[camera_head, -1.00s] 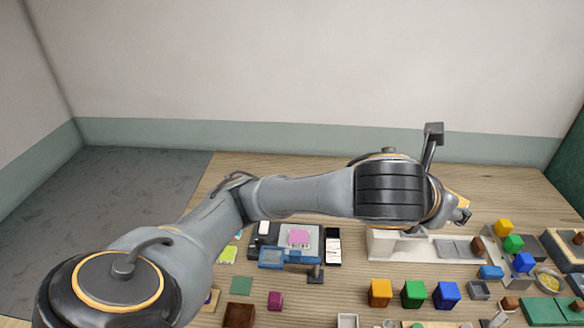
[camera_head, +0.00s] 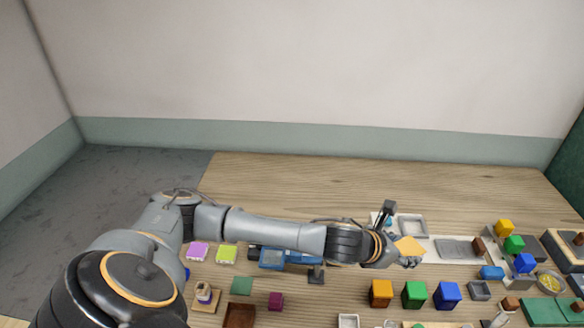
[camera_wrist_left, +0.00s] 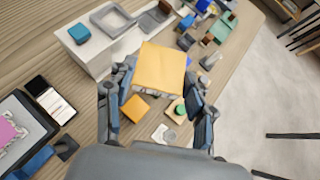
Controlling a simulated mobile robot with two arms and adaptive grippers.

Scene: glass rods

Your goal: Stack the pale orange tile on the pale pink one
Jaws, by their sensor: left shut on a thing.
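My left gripper (camera_head: 404,260) is shut on the pale orange tile (camera_head: 409,246), a flat square. In the left wrist view the tile (camera_wrist_left: 160,68) sits between the two fingers of the gripper (camera_wrist_left: 158,87), above the table. The pale pink tile (camera_wrist_left: 7,130) shows at the left edge of the left wrist view, on a grey device with a dark frame. It is well to the left of the held tile there. In the head view my left arm hides the pink tile. My right gripper is not in view.
A white stand (camera_head: 432,249) with a grey tray (camera_head: 411,225) is by the gripper. A purple tile (camera_head: 198,250) and a yellow-green tile (camera_head: 227,253) lie at the left. Orange (camera_head: 380,292), green (camera_head: 413,294) and blue (camera_head: 447,294) cubes stand in front. The table's back is clear.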

